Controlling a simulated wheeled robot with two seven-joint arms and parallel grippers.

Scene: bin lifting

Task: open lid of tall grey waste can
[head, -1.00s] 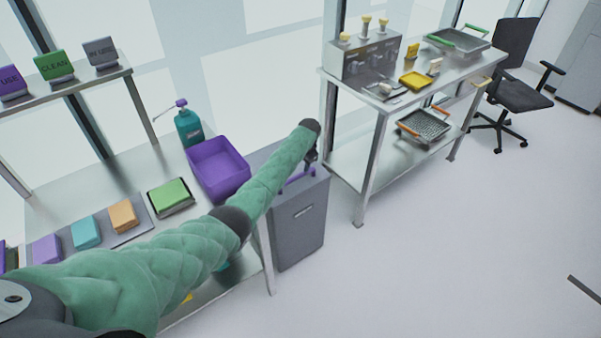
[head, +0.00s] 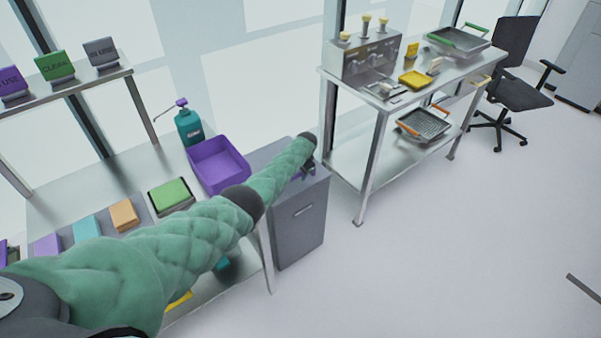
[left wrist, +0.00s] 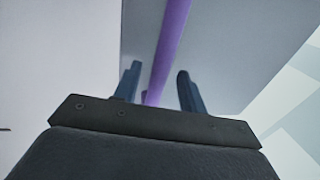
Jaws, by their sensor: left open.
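The tall grey waste can (head: 298,222) stands on the floor between the two metal tables. Its lid (head: 264,153) looks shut, though my left arm covers much of it. My left gripper (head: 309,170) is over the front part of the lid, small and partly hidden by the arm's end. In the left wrist view, the open left gripper (left wrist: 158,84) has a finger on each side of a purple bar handle (left wrist: 167,52). The grey can surface lies beyond it. I cannot tell whether the fingers touch the bar. My right gripper is not in view.
A purple bin (head: 218,168) and a teal bottle (head: 188,125) stand on the left table, close to the can. The right table (head: 375,112) stands just beside the can.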

